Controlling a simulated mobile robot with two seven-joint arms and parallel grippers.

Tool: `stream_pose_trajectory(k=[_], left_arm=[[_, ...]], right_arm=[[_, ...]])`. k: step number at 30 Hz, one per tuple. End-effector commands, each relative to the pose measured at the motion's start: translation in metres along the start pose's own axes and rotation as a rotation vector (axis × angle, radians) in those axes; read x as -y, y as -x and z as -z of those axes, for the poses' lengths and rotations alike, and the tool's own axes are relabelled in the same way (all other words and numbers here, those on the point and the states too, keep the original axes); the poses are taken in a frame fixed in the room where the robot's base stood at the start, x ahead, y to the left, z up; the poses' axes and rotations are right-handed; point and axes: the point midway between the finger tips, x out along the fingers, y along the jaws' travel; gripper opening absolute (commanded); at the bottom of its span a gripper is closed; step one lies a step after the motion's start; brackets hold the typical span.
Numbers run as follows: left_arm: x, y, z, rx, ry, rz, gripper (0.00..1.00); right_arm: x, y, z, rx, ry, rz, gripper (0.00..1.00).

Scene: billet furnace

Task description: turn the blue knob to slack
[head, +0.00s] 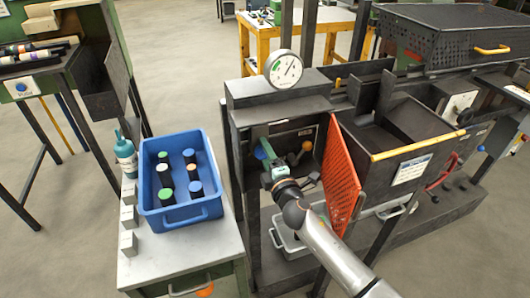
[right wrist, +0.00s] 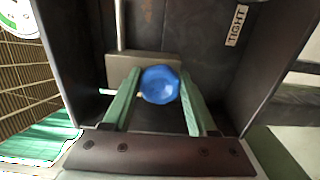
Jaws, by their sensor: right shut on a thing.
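The blue knob (head: 260,153) is inside the open bay of the dark furnace cabinet, at its left side. In the right wrist view the faceted blue knob (right wrist: 160,84) sits between two green fingers, in front of a grey-brown block. My right gripper (head: 265,161) reaches into the bay from the lower right. In the right wrist view its fingers (right wrist: 160,80) are shut on the knob's sides. A label reading "TIGHT" (right wrist: 236,25) is on the panel at upper right. No slack label is readable. My left gripper is not in view.
An orange mesh door (head: 341,175) stands open just right of my right arm. An orange-knobbed lever (head: 307,146) is right of the blue knob. A round dial gauge (head: 283,68) stands on top. A blue crate (head: 178,209) with several cylinders is on the left table.

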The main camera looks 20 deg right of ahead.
Motion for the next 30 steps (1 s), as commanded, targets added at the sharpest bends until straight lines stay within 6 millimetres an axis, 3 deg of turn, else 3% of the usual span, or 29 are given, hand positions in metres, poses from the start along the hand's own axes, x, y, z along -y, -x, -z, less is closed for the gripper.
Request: stream_pose_trajectory(k=[13, 14, 21, 30], left_arm=[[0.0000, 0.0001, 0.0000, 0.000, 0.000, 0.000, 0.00], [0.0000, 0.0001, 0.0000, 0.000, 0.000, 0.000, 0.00], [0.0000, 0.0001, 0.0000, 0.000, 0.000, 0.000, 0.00], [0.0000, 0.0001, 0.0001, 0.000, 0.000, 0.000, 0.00]], right_arm=[[0.0007, 0.0002, -0.0001, 0.000, 0.015, 0.001, 0.03], [0.0007, 0.0002, -0.0001, 0.000, 0.014, 0.001, 0.62], [0.0005, 0.0001, -0.0001, 0.000, 0.012, 0.001, 0.89], [0.0001, 0.0000, -0.0002, 0.000, 0.010, 0.000, 0.89]])
